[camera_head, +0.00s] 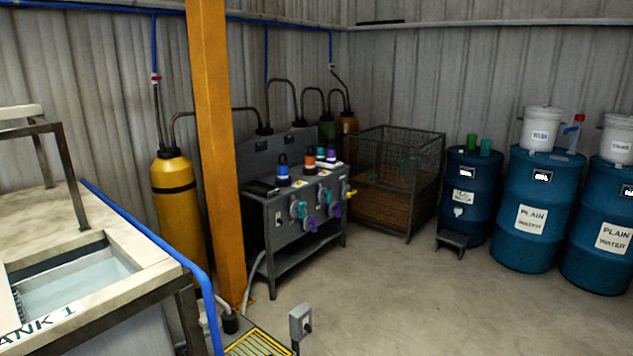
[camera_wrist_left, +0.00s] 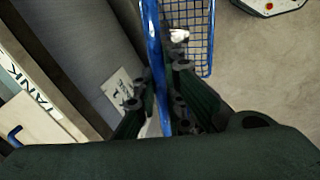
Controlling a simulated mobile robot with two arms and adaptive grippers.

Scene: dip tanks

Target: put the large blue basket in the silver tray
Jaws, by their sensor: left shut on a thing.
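A blue wire-mesh basket (camera_wrist_left: 197,45) is in the left wrist view, at the top middle. A long blue bar of it runs down between the fingers of my left gripper (camera_wrist_left: 164,88), which is shut on it. Its lower part and full size are hidden or cut off. A small white patch shows at the mesh. No silver tray can be made out in either view. My right gripper is in neither view, and the head view shows no gripper.
An open tank marked TANK 1 (camera_head: 95,282) stands at the left, with a blue pipe (camera_head: 150,238) along its edge. A yellow post (camera_head: 213,150) stands beside a grey pump bench (camera_head: 290,215). Blue drums (camera_head: 535,190) line the right. The concrete floor (camera_head: 420,300) between is largely clear.

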